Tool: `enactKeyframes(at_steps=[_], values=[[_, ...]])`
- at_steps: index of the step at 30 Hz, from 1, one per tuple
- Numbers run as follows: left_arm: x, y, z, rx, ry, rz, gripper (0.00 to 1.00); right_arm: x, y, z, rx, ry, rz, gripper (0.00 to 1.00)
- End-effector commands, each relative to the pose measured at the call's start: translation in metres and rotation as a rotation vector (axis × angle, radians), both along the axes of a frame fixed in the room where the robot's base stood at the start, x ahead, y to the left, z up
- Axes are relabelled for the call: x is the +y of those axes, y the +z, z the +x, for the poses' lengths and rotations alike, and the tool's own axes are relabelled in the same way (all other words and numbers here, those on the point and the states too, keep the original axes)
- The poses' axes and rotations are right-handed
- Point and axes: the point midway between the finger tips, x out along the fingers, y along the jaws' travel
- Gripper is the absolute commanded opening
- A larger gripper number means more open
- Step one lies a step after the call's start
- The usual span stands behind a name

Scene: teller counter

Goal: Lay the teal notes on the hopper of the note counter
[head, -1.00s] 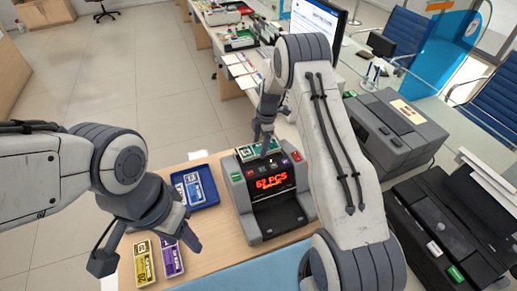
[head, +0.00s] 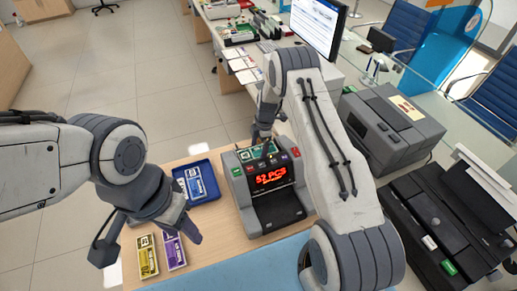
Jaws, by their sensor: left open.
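The note counter (head: 268,205) stands on the counter top, with a lit red display that seems to read 52 PCS. The teal notes (head: 246,154) are at its hopper on top, partly hidden by my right gripper. My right gripper (head: 264,151) points down at the hopper, its fingertips at the notes. Whether its jaws are open or shut on the notes is too small to tell. My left gripper (head: 147,243) is open and empty over the front left of the counter top, above the yellow and purple notes.
A blue tray (head: 213,180) holding blue notes (head: 195,183) lies left of the note counter. Yellow notes (head: 147,258) and purple notes (head: 174,252) lie at the front left. Dark grey machines (head: 395,130) stand at the right, beyond my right arm.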

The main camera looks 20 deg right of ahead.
Motion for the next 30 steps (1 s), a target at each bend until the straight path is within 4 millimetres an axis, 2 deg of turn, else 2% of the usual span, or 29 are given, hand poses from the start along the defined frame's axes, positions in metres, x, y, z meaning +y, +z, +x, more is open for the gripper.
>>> enactKeyframes(at_steps=[7, 10, 21, 28, 30], values=[[0.0, 0.006, 0.0, 0.0, 0.0, 0.0, 0.5, 0.0, 0.005, 0.0, 0.0, 0.0, 0.0, 1.0], [0.0, -0.004, 0.0, -0.001, 0.0, -0.001, 0.5, -0.002, 0.013, 0.002, -0.005, -0.001, -0.001, 1.0], [0.0, -0.037, 0.0, 0.0, 0.004, 0.0, 0.5, -0.014, 0.088, 0.002, -0.006, -0.001, -0.001, 1.0], [0.0, -0.044, 0.0, 0.0, 0.003, 0.0, 0.5, -0.017, 0.117, 0.001, -0.002, 0.0, -0.001, 1.0], [0.0, -0.045, 0.0, 0.0, 0.003, 0.0, 0.5, -0.011, 0.125, -0.001, 0.0, -0.008, -0.002, 1.0]])
